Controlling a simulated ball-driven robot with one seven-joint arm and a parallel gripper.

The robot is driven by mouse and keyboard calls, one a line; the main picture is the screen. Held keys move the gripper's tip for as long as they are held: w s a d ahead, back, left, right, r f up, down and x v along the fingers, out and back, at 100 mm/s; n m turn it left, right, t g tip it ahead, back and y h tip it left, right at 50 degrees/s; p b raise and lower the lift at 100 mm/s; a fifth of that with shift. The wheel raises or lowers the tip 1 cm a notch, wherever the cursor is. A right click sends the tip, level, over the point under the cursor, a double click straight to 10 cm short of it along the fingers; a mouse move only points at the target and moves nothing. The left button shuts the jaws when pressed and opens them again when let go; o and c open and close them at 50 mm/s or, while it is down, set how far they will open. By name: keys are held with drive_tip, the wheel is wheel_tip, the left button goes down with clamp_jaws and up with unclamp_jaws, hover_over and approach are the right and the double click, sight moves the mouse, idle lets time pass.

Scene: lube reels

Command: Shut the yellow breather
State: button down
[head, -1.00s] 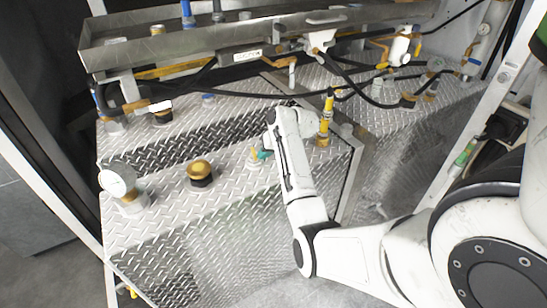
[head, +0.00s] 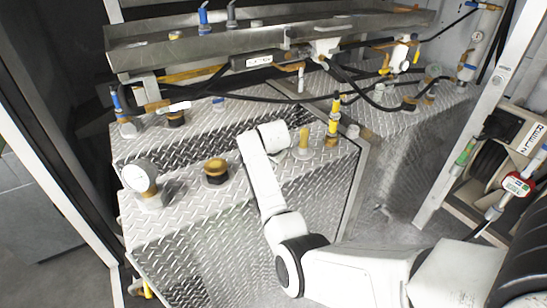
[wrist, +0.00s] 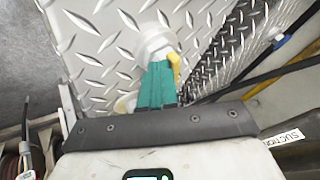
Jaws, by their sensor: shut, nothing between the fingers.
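In the wrist view, a yellow lever-like part (wrist: 174,62), perhaps of the yellow breather, sits at a pale round fitting (wrist: 155,42) on the diamond-plate top. My gripper (wrist: 158,66) shows there as teal fingers together, with nothing held. Their tips overlap the fitting in the picture, just left of the yellow part; contact cannot be told. In the head view my gripper is hidden behind my white wrist.
A yellow-banded fitting (head: 334,120) stands right. Black hoses and a metal trough (head: 180,50) run behind. A red-faced meter (head: 516,184) hangs far right.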

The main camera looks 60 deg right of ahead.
drive_tip(key=shift+w+a+f+m, duration=0.1)
drive_tip(key=shift+w+a+m, duration=0.05)
drive_tip(key=shift+m, duration=0.15)
drive_tip(key=shift+w+d+b, duration=0.1)
drive_tip(key=shift+d+b, duration=0.3)
drive_tip(key=shift+w+d+r, duration=0.15)
drive_tip(key=shift+r, duration=0.15)
